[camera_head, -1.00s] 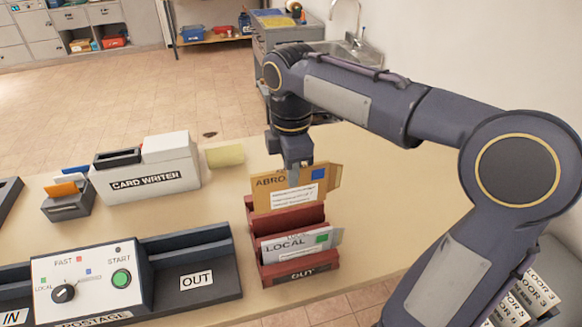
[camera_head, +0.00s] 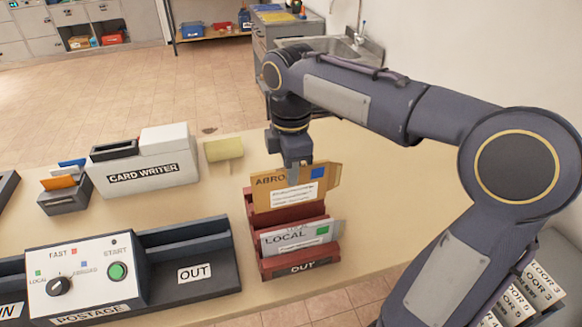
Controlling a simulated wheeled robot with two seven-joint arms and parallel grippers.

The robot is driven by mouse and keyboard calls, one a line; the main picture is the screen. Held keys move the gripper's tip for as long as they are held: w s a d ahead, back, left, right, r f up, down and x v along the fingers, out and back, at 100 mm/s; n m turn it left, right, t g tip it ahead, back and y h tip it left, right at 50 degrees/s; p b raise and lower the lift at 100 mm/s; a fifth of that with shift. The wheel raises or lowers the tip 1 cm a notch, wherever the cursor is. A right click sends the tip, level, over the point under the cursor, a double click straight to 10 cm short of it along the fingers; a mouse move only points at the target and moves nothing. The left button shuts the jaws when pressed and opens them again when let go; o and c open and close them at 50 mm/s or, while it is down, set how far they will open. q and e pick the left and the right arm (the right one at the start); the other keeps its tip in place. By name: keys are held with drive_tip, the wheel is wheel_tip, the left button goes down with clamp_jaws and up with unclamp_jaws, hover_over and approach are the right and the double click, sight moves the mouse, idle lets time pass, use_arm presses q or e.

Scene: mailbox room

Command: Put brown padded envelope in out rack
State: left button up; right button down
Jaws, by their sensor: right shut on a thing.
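The brown padded envelope (camera_head: 268,191), marked ABRO... with a blue stamp, stands upright in the rear slot of the red out rack (camera_head: 264,231). My right gripper (camera_head: 296,166) is shut on its top edge from above. The envelope's lower edge is hidden inside the rack. A grey envelope marked LOCAL (camera_head: 285,238) with a green stamp stands in the rack's front slot. My left gripper is not in view.
Left of the rack stand the postage machine (camera_head: 85,278) and its dark OUT tray (camera_head: 214,273). Table is clear right of the rack.

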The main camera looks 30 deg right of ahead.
sight(292, 202)
drive_tip(key=shift+f+b, duration=1.3)
drive_tip(key=shift+f, duration=0.8)
drive_tip(key=shift+f+b, duration=1.5)
drive_tip(key=shift+f, duration=0.85)
drive_tip(key=c, duration=1.4)
unclamp_jaws()
drive_tip(key=shift+s, duration=0.2)
